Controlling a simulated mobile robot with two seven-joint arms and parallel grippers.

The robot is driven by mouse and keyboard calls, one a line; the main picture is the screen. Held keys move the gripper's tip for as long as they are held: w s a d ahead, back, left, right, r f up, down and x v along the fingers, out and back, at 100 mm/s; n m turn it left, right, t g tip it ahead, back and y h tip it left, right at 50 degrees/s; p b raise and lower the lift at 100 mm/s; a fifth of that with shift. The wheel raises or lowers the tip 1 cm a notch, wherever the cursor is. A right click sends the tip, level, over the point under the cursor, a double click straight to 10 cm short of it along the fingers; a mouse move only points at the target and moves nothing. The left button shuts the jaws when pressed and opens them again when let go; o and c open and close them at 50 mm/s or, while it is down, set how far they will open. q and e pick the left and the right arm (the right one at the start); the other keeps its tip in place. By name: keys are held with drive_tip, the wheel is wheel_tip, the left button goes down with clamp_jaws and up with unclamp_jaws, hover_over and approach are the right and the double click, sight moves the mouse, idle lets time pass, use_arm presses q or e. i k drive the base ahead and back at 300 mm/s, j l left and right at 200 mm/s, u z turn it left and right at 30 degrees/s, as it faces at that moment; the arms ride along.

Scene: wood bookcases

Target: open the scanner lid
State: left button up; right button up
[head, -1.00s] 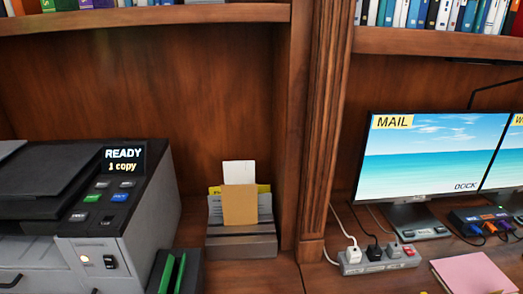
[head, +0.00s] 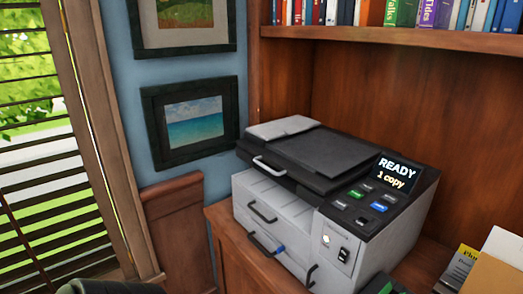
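The scanner (head: 390,245) is a grey and black printer unit on the wooden desk in the middle of the head view. Its dark scanner lid (head: 345,150) lies flat and shut on top. A light, curved lid handle (head: 271,167) sits on the lid's front left edge. The screen (head: 397,173) reads "READY 1 copy". Below it are several buttons, one green and one blue. A switch (head: 344,254) is on the front panel below them. Neither of my grippers shows in the view.
Drawers with dark handles (head: 262,212) are on the scanner's front. A paper holder with a tan card (head: 495,275) stands to the right. Framed pictures (head: 193,124) hang behind left, beside a window with blinds (head: 40,150). A bookshelf (head: 400,39) runs above.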

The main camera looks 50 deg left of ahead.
sight(323, 161)
drive_tip(key=u, duration=1.7)
drive_tip(key=i+j, duration=0.4)
drive_tip(key=j, duration=0.2)
